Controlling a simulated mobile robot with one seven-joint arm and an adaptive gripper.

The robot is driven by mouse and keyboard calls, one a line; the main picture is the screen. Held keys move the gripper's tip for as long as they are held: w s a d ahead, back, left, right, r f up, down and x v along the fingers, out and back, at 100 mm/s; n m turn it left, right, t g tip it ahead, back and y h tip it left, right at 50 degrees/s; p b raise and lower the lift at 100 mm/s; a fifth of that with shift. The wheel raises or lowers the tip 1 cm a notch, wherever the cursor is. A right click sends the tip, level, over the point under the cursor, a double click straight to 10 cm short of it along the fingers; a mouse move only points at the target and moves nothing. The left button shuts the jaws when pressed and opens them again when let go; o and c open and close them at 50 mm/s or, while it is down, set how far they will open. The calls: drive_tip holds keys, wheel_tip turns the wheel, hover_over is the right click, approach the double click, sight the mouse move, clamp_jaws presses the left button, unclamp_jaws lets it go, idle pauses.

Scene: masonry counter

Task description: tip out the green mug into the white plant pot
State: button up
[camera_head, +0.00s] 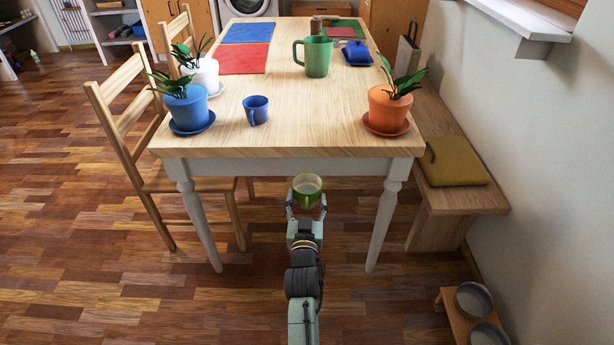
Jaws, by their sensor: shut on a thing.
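My gripper (306,210) is shut on the green mug (308,199), in front of the table's near edge and lower in the picture than the tabletop. The mug looks roughly upright, with its opening showing; I cannot tell what is inside. The white plant pot (205,74) stands on the table's left side, behind the blue plant pot (186,108). It holds a leafy green plant, and the blue pot's plant partly covers it. The gripper and mug are well apart from the white pot.
The wooden table (300,138) also carries a small blue mug (255,109), an orange plant pot (389,108), a green pitcher (314,56) and a blue butter dish (357,52). A wooden chair (125,115) stands at left, a bench (462,200) at right. The table's near middle is clear.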

drive_tip(key=s+f, duration=0.2)
drive_tip(key=f, duration=0.8)
drive_tip(key=s+f, duration=0.1)
drive_tip(key=f, duration=0.9)
drive_tip(key=shift+s+a+f+y, duration=0.15)
drive_tip(key=shift+s+f+y, duration=0.1)
drive_tip(key=shift+s+y, duration=0.1)
